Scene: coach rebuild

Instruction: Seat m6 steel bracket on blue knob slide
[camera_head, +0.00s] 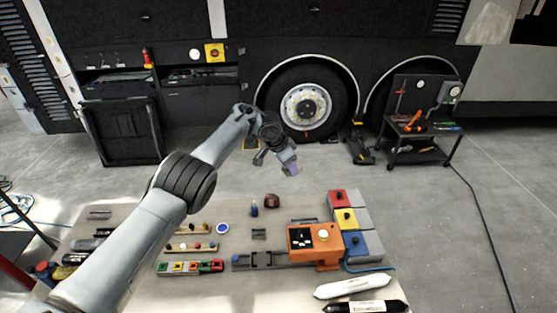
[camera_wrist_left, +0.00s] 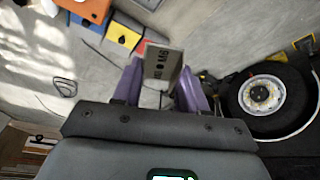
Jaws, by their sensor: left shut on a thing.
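My left gripper (camera_head: 290,168) is raised beyond the far edge of the work table, out in front of the bus wheel. In the left wrist view its purple fingers (camera_wrist_left: 162,78) are shut on a flat grey steel bracket (camera_wrist_left: 164,60) marked M6 with a dark hole. In the head view the bracket is too small to make out. The blue knob slide (camera_head: 262,259), a dark rail with a small blue knob at its left end, lies on the table left of the orange box, well apart from the bracket. My right gripper is not in view.
The orange box (camera_head: 316,246) stands beside red, yellow and blue blocks (camera_head: 346,219). Left of it are racks of small parts (camera_head: 190,267) and a blue-rimmed disc (camera_head: 222,228). Two marker-like tubes (camera_head: 352,286) lie at the front. A tool cart (camera_head: 421,140) stands back right.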

